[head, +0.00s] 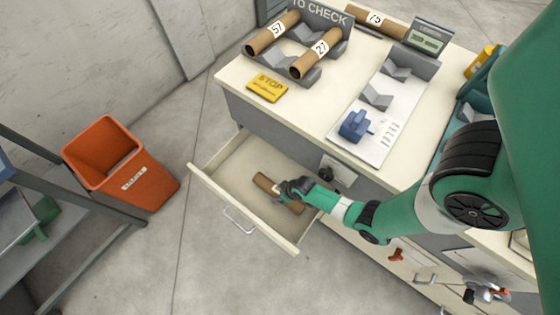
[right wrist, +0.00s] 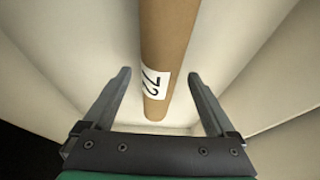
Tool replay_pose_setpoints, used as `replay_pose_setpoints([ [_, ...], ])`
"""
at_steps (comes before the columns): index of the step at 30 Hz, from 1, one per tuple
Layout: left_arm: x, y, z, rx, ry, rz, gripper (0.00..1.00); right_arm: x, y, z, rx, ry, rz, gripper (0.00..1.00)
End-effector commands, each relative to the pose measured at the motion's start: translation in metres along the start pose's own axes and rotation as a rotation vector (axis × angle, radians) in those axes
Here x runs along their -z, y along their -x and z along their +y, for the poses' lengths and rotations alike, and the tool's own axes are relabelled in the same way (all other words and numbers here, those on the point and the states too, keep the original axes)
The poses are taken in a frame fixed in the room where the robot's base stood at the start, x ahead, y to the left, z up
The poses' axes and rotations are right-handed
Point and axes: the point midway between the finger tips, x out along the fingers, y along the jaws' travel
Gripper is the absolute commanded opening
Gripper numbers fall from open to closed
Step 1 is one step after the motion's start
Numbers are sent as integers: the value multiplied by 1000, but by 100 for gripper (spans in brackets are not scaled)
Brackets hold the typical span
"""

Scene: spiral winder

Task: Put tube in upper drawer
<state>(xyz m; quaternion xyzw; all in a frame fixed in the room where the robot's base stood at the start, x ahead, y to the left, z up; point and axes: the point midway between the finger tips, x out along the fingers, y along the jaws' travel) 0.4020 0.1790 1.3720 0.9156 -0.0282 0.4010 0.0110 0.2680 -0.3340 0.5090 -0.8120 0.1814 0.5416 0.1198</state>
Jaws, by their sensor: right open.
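A brown cardboard tube (head: 264,183) lies inside the open upper drawer (head: 211,182). In the right wrist view the tube (right wrist: 168,40) carries a white label that seems to read 72. My right gripper (head: 284,187) is down in the drawer at the tube and hides part of it in the head view. In the right wrist view its two fingers (right wrist: 158,85) are apart, one on each side of the tube, with a gap on both sides. The drawer walls show around it. My left gripper is not in view.
Tubes marked 57 (head: 272,34) and 27 (head: 316,54) rest in a grey "TO CHECK" rack on the worktop. Another tube (head: 373,21) lies behind by a scale (head: 427,37). An orange bin (head: 121,167) stands left of the drawer, with free floor between.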

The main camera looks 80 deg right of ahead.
Motion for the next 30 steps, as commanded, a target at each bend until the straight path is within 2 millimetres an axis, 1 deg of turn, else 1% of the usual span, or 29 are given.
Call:
replay_pose_setpoints([
  [1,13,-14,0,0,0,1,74,3,21,0,0,0,0,91],
  [6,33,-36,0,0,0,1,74,3,65,0,0,-1,0,91],
  [9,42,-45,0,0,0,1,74,2,85,0,0,0,0,91],
  [12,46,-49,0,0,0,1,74,2,97,0,0,0,0,91],
  [16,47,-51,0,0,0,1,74,0,103,0,0,0,-1,91],
  [27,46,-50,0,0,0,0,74,1,102,0,0,0,2,91],
  [29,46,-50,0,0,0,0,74,10,104,-1,1,4,19,91],
  [30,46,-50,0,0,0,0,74,23,106,-2,3,10,43,91],
])
